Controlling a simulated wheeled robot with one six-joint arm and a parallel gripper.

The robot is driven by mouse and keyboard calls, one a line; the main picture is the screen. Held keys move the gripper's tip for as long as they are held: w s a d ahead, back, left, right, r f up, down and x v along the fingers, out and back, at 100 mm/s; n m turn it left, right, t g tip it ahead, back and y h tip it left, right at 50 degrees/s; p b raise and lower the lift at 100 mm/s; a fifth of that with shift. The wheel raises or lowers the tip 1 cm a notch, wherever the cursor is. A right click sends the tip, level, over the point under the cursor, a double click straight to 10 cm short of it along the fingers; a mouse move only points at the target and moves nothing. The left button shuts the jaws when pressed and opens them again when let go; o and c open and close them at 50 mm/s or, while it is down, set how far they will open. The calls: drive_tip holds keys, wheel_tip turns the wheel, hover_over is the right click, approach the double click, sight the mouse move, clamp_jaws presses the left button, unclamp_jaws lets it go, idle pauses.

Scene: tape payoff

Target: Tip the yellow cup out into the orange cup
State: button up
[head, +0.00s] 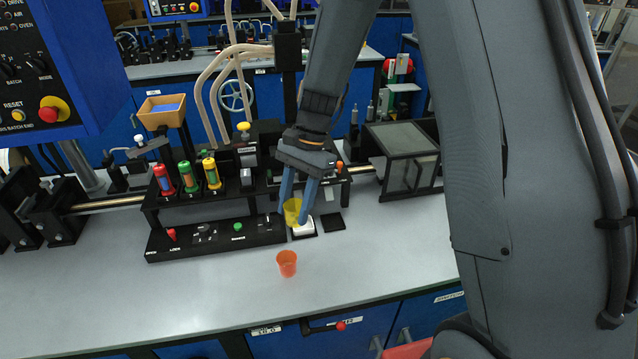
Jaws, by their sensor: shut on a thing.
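The yellow cup (291,211) is in the head view, between the blue fingers of my gripper (296,212). My gripper points down and is shut on the cup. One finger hides part of the cup's right side. The cup looks about upright, close above or at a small white block on a dark pad; I cannot tell if it touches. The orange cup (287,263) stands upright on the grey bench, nearer the front edge and just below the yellow cup in the picture. The contents of both cups cannot be made out.
A black rack with red, green and yellow cylinders (189,177) stands left of my gripper. A white block (304,228) and an empty dark pad (333,221) lie beside it. A clear-sided box (405,160) stands at right. The bench front (200,300) is clear.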

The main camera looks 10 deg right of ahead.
drive_tip(key=s+a+r+n+g+h+p, duration=0.1)
drive_tip(key=s+a+r+n+p, duration=0.1)
drive_tip(key=s+a+n, duration=0.15)
drive_tip(key=f+t+h+b, duration=0.3)
drive_tip(key=h+b, duration=0.1)
drive_tip(key=b, duration=0.2)
drive_tip(key=f+t+h+b, duration=0.3)
drive_tip(key=t+h+b, duration=0.1)
drive_tip(key=b, duration=0.3)
drive_tip(key=s+f+t+h+b, duration=0.1)
drive_tip(key=f+t+h+b, duration=0.2)
drive_tip(key=b, duration=0.4)
drive_tip(key=shift+f+n+t+h, duration=0.3)
drive_tip(key=shift+f+h, duration=0.1)
drive_tip(key=shift+h, duration=0.1)
drive_tip(key=shift+b, duration=0.45)
drive_tip(key=shift+t+h, duration=0.3)
drive_tip(key=shift+r, duration=0.15)
idle(1.5)
